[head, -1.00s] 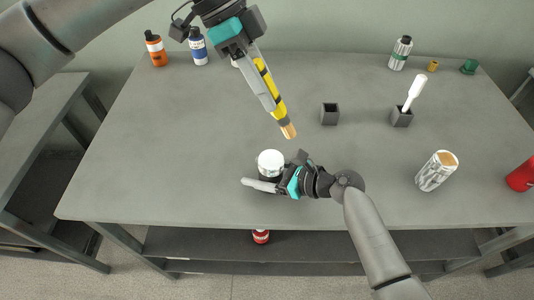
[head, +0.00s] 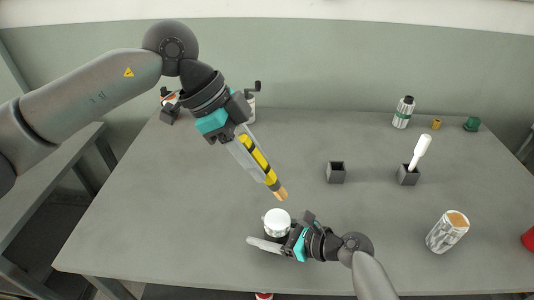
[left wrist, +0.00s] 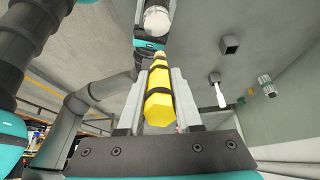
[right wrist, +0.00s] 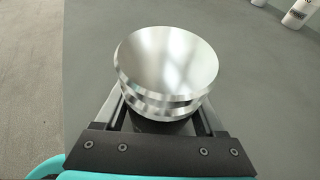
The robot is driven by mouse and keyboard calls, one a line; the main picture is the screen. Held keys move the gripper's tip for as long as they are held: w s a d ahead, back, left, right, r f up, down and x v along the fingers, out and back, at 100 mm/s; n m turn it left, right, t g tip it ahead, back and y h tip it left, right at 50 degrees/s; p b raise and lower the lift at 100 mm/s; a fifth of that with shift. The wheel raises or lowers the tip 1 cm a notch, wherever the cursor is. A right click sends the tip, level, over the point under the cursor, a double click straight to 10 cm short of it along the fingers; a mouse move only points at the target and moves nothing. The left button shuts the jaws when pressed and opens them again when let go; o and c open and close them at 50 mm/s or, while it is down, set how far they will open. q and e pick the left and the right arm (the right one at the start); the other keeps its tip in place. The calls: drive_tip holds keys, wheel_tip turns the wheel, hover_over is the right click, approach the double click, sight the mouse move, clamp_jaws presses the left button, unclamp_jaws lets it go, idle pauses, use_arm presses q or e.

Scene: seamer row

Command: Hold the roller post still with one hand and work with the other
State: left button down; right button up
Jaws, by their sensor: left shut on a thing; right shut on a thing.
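The roller post (head: 276,220) is a short silver piece with a round, shiny top and a groove around its side. It stands near the front middle of the table. My right gripper (head: 284,234) is shut on it; the right wrist view shows the grooved top (right wrist: 168,60) above the jaws. My left gripper (head: 262,170) is shut on a yellow and black tool (head: 257,158) with a tan tip, which slants down toward the post. The tool fills the left wrist view's middle (left wrist: 159,100).
An empty dark square holder (head: 336,173) and another holder (head: 408,177) with a white-handled thing (head: 421,150) stand to the right. A silver can (head: 447,231) and a red thing (head: 529,240) are at far right. A bottle (head: 404,112) stands at the back.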

use_arm(q)
drive_tip(key=shift+f, duration=2.9)
drive_tip(key=shift+a+f, duration=0.1)
drive_tip(key=shift+f, duration=0.6)
